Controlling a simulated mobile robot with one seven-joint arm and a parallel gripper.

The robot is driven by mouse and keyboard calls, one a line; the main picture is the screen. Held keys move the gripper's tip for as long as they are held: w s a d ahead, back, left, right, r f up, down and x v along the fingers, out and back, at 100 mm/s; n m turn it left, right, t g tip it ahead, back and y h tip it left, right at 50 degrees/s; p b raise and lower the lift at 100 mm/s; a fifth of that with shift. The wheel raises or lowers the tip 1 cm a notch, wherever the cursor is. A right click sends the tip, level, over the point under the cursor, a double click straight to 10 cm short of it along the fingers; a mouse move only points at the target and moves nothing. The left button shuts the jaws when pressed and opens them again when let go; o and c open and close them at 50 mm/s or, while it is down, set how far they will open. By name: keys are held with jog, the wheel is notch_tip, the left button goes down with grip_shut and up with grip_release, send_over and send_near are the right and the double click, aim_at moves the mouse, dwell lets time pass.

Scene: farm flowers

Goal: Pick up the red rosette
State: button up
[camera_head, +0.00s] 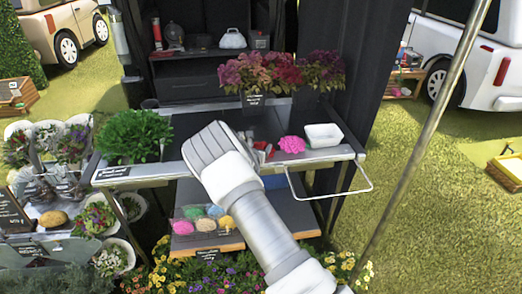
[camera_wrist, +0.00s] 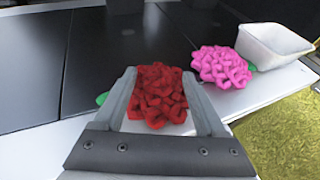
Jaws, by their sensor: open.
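The red rosette (camera_wrist: 158,94) shows in the wrist view as a knotted red bundle on the table top, with a bit of green at its left side. My gripper (camera_wrist: 162,85) is open, with one finger on each side of the rosette. I cannot tell whether either finger touches it. In the head view my arm hides most of the rosette, and only a small red part (camera_head: 268,149) shows just right of my gripper, over the table.
A pink rosette (camera_wrist: 221,66) lies right of the red one, next to a white tub (camera_wrist: 272,45). The table's metal front edge (camera_head: 320,160) is close by. A leafy green plant (camera_head: 134,134) stands at the table's left, and potted flowers (camera_head: 280,72) stand at the back.

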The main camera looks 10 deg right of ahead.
jog(key=shift+x, duration=1.05)
jog(key=shift+c, duration=0.3)
grip_shut()
